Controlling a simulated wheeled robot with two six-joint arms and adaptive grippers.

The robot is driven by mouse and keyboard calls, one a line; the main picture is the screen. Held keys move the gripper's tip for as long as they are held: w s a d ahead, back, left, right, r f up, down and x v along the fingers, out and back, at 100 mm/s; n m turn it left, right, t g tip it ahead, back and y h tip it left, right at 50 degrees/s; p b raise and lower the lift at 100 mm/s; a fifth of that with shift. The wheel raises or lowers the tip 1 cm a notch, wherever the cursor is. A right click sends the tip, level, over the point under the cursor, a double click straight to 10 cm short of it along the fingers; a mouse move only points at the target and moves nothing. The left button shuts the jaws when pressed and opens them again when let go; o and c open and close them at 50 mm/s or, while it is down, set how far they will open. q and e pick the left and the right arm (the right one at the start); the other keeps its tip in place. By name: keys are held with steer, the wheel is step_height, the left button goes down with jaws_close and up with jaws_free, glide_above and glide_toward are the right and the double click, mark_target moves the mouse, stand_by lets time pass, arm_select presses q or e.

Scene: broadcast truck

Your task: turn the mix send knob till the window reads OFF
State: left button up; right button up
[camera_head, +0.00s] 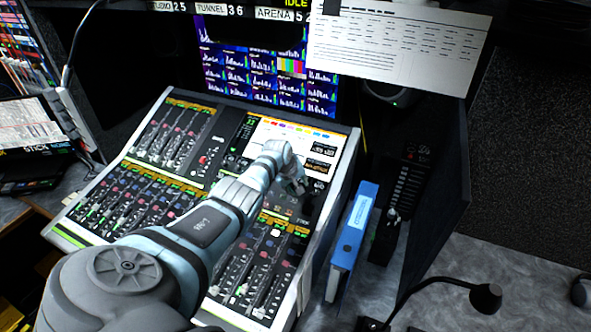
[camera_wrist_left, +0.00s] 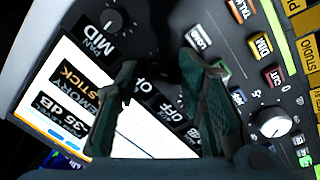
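The mixing console (camera_head: 165,185) stands in front of me, with a bright screen (camera_head: 262,137) and small dark windows (camera_head: 323,149) at its upper right. My left gripper (camera_head: 299,187) is over the panel just below these windows. In the left wrist view its two fingers (camera_wrist_left: 158,64) are apart, with a dark, unclear shape beyond the tips. Readouts "-35 dB" (camera_wrist_left: 66,112) and "STICK" (camera_wrist_left: 78,82) show there; lettering like "OFF" is partly covered by the fingers. A pale knob (camera_wrist_left: 273,122) lies right of the fingers, and a dark knob marked MID (camera_wrist_left: 113,20) upper left. I cannot tell which is the mix send knob. My right gripper is not in view.
Lit buttons marked DIM (camera_wrist_left: 260,46) and CUT (camera_wrist_left: 272,75) sit near the pale knob. A blue binder (camera_head: 352,228) stands right of the console. A gooseneck microphone (camera_head: 484,297) is at lower right. A paper sheet (camera_head: 398,45) hangs over the monitors.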

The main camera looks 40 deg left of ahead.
arm_select(q)
steer(key=v, duration=0.7)
steer(key=shift+s+r, duration=0.15)
steer(key=shift+r, duration=0.2)
steer(key=shift+s, duration=0.1)
